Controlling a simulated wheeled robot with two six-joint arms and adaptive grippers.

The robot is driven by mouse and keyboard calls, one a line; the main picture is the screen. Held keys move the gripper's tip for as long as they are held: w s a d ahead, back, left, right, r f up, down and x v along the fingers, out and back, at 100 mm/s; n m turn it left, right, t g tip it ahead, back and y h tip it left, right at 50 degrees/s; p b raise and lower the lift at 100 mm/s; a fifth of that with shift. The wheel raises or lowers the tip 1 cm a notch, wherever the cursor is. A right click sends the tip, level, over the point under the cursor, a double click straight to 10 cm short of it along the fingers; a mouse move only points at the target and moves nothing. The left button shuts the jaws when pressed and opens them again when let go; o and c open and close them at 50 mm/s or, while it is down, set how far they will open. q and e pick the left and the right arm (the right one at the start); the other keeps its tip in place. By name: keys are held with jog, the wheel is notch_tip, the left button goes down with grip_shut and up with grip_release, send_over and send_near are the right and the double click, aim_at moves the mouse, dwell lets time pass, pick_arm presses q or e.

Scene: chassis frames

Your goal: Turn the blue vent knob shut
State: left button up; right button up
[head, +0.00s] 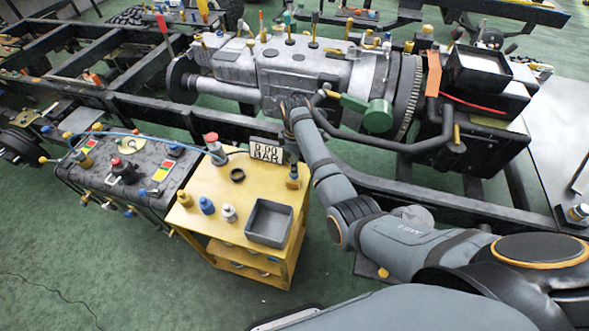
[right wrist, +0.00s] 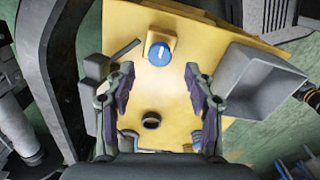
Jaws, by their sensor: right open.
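The blue vent knob (right wrist: 159,53) has a white line on its face and sits on a yellow block on the yellow cart top. In the right wrist view the line runs roughly up and down. In the head view the knob (head: 293,178) is small, at the cart's right edge, and its face is not clear. My right gripper (right wrist: 159,82) is open and empty. Its two fingers stand apart, with the knob ahead between and beyond them, not touched. My left gripper is not in view.
A grey tray (head: 250,236) and a black ring (head: 237,175) are on the cart. A gauge display (head: 266,151) stands at its back edge. Several fittings stand at the front left. The chassis frame (head: 225,122) and a grey gearbox (head: 285,73) lie behind.

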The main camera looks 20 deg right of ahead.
notch_tip(320, 180, down, 5)
jog(key=shift+f, duration=0.1)
grip_shut()
dwell(0.4)
